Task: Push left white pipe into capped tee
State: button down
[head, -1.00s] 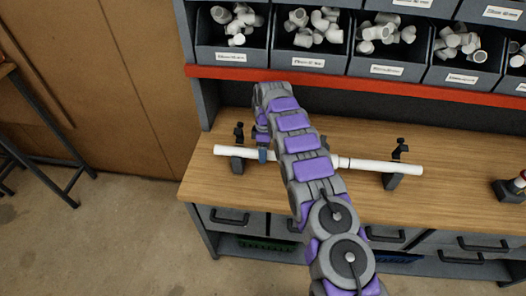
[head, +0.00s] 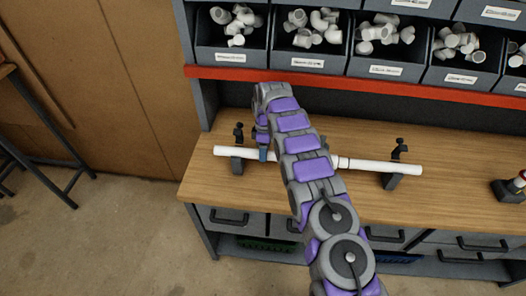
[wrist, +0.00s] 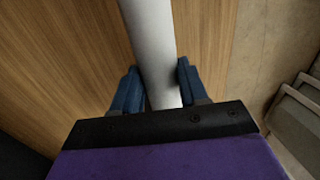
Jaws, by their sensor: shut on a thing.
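The left white pipe (head: 230,152) lies level above the bench on a dark clamp stand. In the head view my gripper (head: 262,154) is at this pipe, just right of the stand. In the wrist view the pipe (wrist: 150,40) runs between the two blue fingers of my gripper (wrist: 158,85), which is shut on it.
Dark clamp stands (head: 237,164) and (head: 392,181) hold the pipe line over the wooden bench (head: 450,200). Bins of white fittings (head: 310,55) stand behind, above a red shelf edge (head: 400,86). A small dark item with a red top (head: 510,190) is at the far right.

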aim_at(274, 152)
jog(key=shift+d, duration=2)
jog(key=c, duration=1)
grip_release()
jog(key=o, duration=0.4)
jog(key=shift+d, duration=0.2)
jog(key=shift+a, duration=0.15)
